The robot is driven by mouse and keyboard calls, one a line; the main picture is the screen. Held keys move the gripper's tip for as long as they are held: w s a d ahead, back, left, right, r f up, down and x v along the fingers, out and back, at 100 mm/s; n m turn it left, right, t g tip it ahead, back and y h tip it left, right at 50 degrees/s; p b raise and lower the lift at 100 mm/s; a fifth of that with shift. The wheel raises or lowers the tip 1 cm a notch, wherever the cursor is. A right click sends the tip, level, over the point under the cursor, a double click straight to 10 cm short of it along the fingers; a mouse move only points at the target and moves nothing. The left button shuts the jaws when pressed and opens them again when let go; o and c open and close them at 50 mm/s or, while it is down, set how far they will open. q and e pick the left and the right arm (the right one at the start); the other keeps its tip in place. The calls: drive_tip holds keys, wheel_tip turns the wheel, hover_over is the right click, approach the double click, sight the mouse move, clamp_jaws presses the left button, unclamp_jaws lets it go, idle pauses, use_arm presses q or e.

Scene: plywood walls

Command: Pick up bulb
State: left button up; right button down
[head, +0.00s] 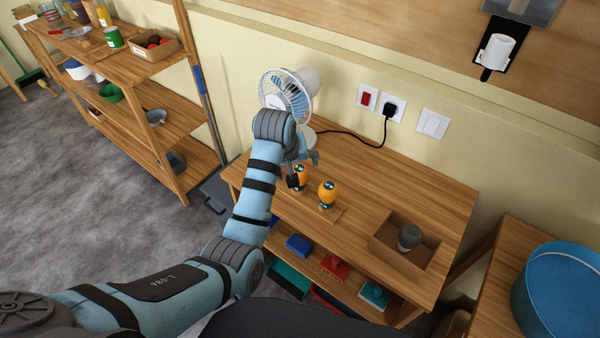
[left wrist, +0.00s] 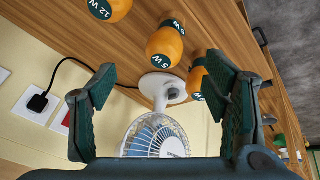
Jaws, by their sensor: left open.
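Orange bulbs with dark green bands stand on the wooden table. In the head view one bulb (head: 327,193) stands clear, and another bulb (head: 300,174) is partly covered by my left gripper (head: 304,169). The left wrist view is upside down and shows three: a bulb marked 12 W (left wrist: 112,10), a bulb marked 5 W (left wrist: 165,47) and a third bulb (left wrist: 197,80) partly behind a finger. My left gripper (left wrist: 160,70) is open and empty, with bulbs beyond its fingertips. My right gripper is not in view.
A white fan (head: 287,95) stands at the table's back left, its cord running to a wall socket (head: 391,108). An open wooden box (head: 388,254) holding a grey object (head: 409,237) is at the right. The table's middle (head: 375,190) is clear.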

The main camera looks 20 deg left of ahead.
sight(299, 174)
use_arm(q)
drive_tip(key=x, duration=0.3)
drive_tip(key=b+x, duration=0.1)
drive_tip(key=x, duration=0.3)
drive_tip(key=a+b+x, duration=0.1)
drive_tip(key=x, duration=0.2)
drive_tip(key=shift+f, duration=0.25)
drive_tip(key=shift+w+f+b, duration=0.3)
drive_tip(key=shift+w+f, duration=0.05)
drive_tip(key=shift+c, duration=1)
drive_tip(key=shift+r, duration=0.1)
drive_tip(key=c, duration=1.1)
drive_tip(key=shift+o, duration=0.2)
